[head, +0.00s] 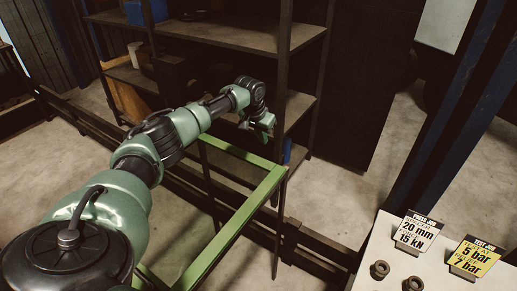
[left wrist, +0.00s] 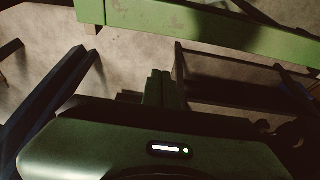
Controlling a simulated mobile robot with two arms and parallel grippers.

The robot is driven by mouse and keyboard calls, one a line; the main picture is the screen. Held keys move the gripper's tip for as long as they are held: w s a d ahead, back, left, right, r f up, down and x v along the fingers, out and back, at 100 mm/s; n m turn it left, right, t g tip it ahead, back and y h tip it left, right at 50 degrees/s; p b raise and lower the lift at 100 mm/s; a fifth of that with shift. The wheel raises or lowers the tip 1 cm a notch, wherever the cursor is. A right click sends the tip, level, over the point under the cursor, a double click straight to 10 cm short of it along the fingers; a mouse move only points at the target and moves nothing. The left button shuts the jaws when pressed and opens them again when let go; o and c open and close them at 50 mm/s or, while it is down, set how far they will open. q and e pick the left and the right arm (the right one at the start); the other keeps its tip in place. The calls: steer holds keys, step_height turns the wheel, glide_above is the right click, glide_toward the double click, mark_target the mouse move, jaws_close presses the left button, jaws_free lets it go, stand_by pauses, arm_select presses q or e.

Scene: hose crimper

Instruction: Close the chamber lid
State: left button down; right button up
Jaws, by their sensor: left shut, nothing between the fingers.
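My left gripper (head: 268,128) is at the end of my left arm, which reaches across the head view from the lower left. It is in the air near the far corner of a green frame (head: 232,222). In the left wrist view, its two fingers (left wrist: 160,88) are together with nothing between them. A green bar (left wrist: 205,18) crosses the top of that view, apart from the fingers. I cannot tell whether the green frame belongs to the chamber lid. No other part that I can identify as the chamber or lid shows. My right gripper is not in view.
Dark shelving (head: 232,36) with a blue box (head: 146,11) stands behind the arm. A pale table (head: 385,245) at lower right bears a white job card (head: 416,232), a yellow job card (head: 474,258) and two small ring-shaped parts (head: 380,269).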

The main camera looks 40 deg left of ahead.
arm_select(q)
steer(key=s+f+p, duration=0.1)
steer(key=f, duration=0.1)
steer(key=s+f+p, duration=0.1)
steer(key=p, duration=0.1)
steer(key=shift+s+d+f, duration=0.2)
steer(key=shift+s+f, duration=0.15)
steer(key=shift+f, duration=0.15)
stand_by(0.4)
